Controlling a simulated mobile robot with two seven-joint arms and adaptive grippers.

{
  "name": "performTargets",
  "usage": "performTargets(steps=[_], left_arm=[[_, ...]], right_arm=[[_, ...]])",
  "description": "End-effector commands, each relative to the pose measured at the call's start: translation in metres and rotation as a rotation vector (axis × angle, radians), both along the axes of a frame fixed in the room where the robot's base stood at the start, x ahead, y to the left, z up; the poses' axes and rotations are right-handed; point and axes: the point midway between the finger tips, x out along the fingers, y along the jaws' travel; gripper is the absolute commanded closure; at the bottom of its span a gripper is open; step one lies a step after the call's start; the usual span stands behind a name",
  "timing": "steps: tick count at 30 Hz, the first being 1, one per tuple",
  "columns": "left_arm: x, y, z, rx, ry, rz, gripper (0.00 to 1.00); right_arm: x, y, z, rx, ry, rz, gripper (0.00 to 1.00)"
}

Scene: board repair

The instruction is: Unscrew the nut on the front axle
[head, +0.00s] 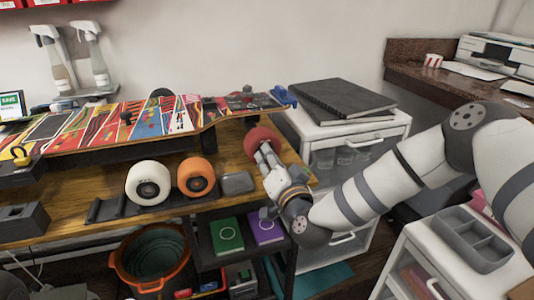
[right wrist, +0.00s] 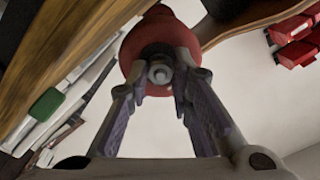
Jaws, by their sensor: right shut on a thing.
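The skateboard (head: 150,125) lies with its colourful graphic side up above the wooden bench. A red wheel (head: 262,140) sits at its right end; it also shows in the right wrist view (right wrist: 160,30). The nut (right wrist: 160,72) is at the centre of the wheel's dark hub, on the axle end. My right gripper (head: 268,157) reaches up to the wheel's near face. In the right wrist view its two fingers (right wrist: 158,84) are shut on the nut from both sides. My left gripper is not in view.
A white wheel (head: 149,182) and an orange wheel (head: 196,177) stand on a dark holder beside a grey block (head: 238,184). A white drawer cabinet (head: 350,135) with black binders (head: 342,99) stands right of the bench. An orange bucket (head: 150,262) is below.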

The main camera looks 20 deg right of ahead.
Motion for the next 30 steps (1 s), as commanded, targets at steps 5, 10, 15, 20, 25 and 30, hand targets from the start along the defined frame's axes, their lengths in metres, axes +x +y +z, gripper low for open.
performTargets(steps=[5, 10, 15, 20, 25, 30], left_arm=[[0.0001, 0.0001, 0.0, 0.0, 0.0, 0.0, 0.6], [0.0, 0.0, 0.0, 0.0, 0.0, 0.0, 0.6], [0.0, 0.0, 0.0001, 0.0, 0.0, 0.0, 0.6], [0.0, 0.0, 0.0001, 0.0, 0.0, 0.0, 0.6], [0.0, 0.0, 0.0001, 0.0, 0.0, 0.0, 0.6], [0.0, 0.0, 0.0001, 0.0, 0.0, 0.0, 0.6]], right_arm=[[0.0001, 0.0021, 0.0024, -0.37, -0.018, 0.004, 1.0], [-0.0001, -0.0002, 0.0012, -0.506, -0.02, -0.001, 1.0], [-0.0001, 0.0011, 0.0015, -0.558, -0.023, 0.002, 1.0], [-0.0004, 0.0014, 0.0021, -0.957, -0.038, 0.003, 1.0], [-0.0006, -0.0004, 0.0014, -1.004, -0.037, -0.001, 1.0], [-0.0007, 0.0019, 0.0021, -1.15, -0.046, 0.002, 1.0]])
